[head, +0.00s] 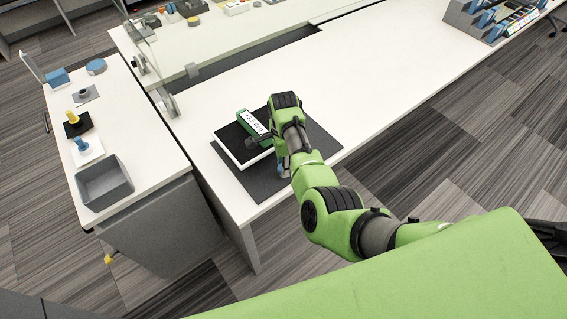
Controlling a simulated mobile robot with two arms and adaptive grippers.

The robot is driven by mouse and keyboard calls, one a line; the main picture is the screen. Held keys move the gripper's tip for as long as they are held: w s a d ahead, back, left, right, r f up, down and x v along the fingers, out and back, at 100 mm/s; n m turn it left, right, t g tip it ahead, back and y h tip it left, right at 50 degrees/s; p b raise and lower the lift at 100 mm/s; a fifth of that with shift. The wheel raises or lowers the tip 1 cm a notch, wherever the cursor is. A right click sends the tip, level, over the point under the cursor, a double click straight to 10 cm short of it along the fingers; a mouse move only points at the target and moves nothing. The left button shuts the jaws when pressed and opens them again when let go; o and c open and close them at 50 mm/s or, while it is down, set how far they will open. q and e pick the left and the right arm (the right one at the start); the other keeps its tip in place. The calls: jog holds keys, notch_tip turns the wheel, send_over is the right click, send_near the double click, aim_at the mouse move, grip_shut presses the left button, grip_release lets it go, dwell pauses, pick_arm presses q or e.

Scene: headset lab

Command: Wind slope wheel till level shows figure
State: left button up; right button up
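A green level (246,117) with a white display (255,122) lies on a black-topped white slope stand (227,149). The display carries dark characters that are too small to read surely. The stand rests on a dark grey mat (262,186) near the table's front left corner. My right arm reaches in from the lower right and covers the stand's right side. My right gripper (283,163) points down at that side, mostly hidden behind its own wrist. A bit of blue shows beside it. I cannot make out the wheel or whether the fingers touch it. My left gripper is out of view.
A side counter at left holds a grey bin (103,183), a blue knob (81,144), a yellow knob (73,118) and other small parts. Clear panels (150,75) stand at the table's left edge.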

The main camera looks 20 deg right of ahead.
jog(key=n+p, duration=0.2)
jog(key=n, duration=0.2)
jog(key=shift+r, duration=0.1)
jog(key=n+p, duration=0.2)
jog(key=n, duration=0.2)
jog(key=shift+n, duration=0.3)
jog(key=n+p, duration=0.1)
jog(key=n, duration=0.4)
jog(key=shift+s+n, duration=0.1)
jog(key=shift+n, duration=0.2)
jog(key=n+p, duration=0.1)
jog(key=n, duration=0.3)
jog(key=shift+n, duration=0.3)
jog(key=o, duration=1.1)
